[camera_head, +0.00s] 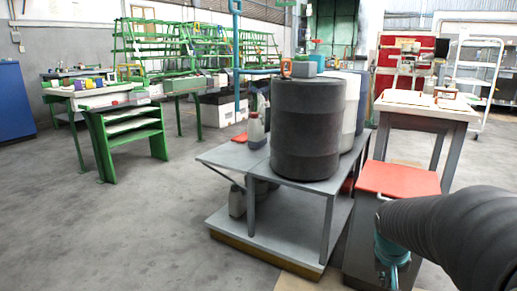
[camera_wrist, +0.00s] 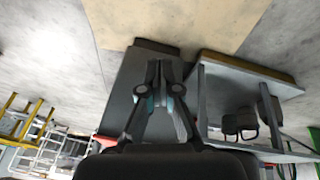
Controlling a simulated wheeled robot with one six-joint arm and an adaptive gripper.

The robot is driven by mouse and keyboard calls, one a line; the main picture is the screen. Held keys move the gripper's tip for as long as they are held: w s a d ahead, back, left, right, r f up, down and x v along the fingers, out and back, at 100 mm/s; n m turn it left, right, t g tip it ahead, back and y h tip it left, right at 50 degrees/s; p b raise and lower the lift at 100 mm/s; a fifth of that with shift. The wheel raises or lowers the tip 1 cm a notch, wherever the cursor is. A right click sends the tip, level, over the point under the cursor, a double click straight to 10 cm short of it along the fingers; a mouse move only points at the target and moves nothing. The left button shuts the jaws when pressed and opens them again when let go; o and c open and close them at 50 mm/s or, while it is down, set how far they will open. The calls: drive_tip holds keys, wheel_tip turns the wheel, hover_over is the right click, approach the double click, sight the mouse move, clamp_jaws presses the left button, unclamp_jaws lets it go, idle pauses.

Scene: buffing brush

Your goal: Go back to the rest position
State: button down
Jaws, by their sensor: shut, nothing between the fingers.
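My gripper (camera_wrist: 158,72) shows in the wrist view with its two fingers together and nothing between them. It is in front of a dark grey surface and touches nothing that I can make out. In the head view my dark ribbed arm comes in from the lower right. Its far end, with a teal part, is beside the low stand with a red top (camera_head: 398,180). The fingertips cannot be made out there. I cannot pick out a buffing brush in either view.
A grey metal table (camera_head: 233,156) holds a large dark drum (camera_head: 306,130) and several containers, left of my arm. A white-topped workbench (camera_head: 425,108) stands behind the red-topped stand. Green shelving (camera_head: 130,131) is at left. The floor (camera_head: 120,230) at front left is clear.

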drive_tip(key=s+a+r+n+t+y+p, duration=0.2)
drive_tip(key=s+a+r+p, duration=0.5)
drive_tip(key=s+a+r, duration=0.7)
drive_tip(key=shift+s+a+r+n+t+y+p, duration=0.4)
drive_tip(key=shift+s+r, duration=0.3)
drive_tip(key=shift+s, duration=0.45)
